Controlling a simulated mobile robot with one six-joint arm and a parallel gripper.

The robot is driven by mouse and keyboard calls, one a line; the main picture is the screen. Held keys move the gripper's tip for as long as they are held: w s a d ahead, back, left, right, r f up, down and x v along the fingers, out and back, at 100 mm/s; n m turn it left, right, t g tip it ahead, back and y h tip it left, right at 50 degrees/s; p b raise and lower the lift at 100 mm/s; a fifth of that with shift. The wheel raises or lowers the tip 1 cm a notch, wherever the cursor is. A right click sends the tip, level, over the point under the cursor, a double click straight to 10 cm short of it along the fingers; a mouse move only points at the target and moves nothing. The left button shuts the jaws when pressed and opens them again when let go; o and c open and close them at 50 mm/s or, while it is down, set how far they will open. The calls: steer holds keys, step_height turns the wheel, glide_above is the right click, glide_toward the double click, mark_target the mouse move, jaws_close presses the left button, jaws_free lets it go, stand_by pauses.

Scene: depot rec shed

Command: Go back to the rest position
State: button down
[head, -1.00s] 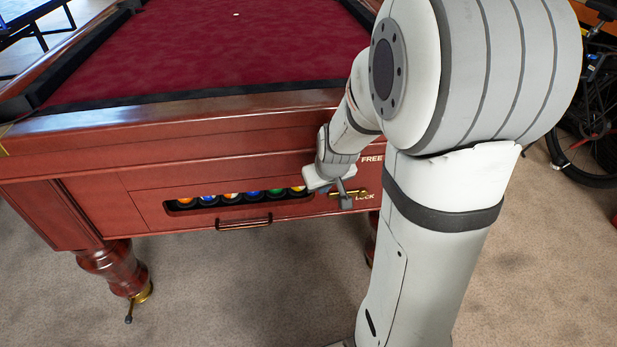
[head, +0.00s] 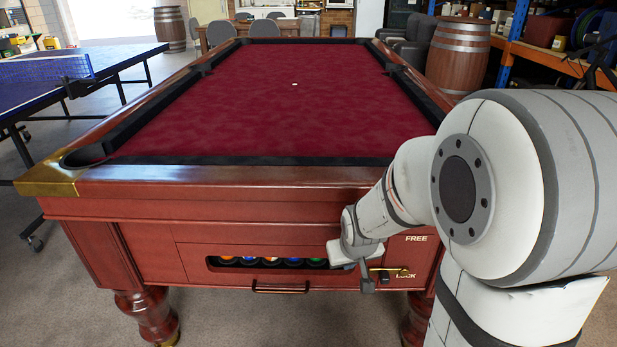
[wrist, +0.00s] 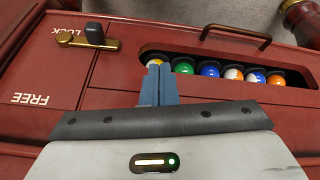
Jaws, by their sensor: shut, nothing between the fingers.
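My gripper (wrist: 158,85) is shut and empty; its two blue-grey fingers lie together in the wrist view. In the head view my gripper (head: 367,279) is in front of the pool table's (head: 258,182) red wooden end panel, just left of the brass lever (head: 392,270). The lever also shows in the wrist view (wrist: 84,42), with a dark knob beside the word LOCK. In that view the fingertips overlap the left end of the ball slot and stand apart from the lever. I cannot tell how far they are from the panel.
Several coloured balls (wrist: 209,69) sit in the slot, with a dark handle (head: 281,288) below it. A blue table-tennis table (head: 60,85) stands left. A barrel (head: 458,57) and shelving (head: 548,50) stand at back right. Carpet shows around the pool table's legs.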

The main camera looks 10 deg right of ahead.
steer(key=s+r+p, duration=0.5)
steer(key=r+p, duration=0.4)
steer(key=r, duration=0.3)
steer(key=s+a+r+g+p, duration=0.1)
steer(key=s+r+p, duration=0.5)
steer(key=r+p, duration=0.3)
steer(key=s+a+r+g+p, duration=0.1)
steer(key=s+r+p, duration=0.4)
steer(key=r+p, duration=0.4)
step_height(320, 180, up, 7)
steer(key=shift+s+a+r+m+y, duration=0.1)
steer(key=shift+s+a+m+y, duration=0.1)
steer(key=shift+m+y, duration=0.15)
steer(key=shift+d, duration=0.1)
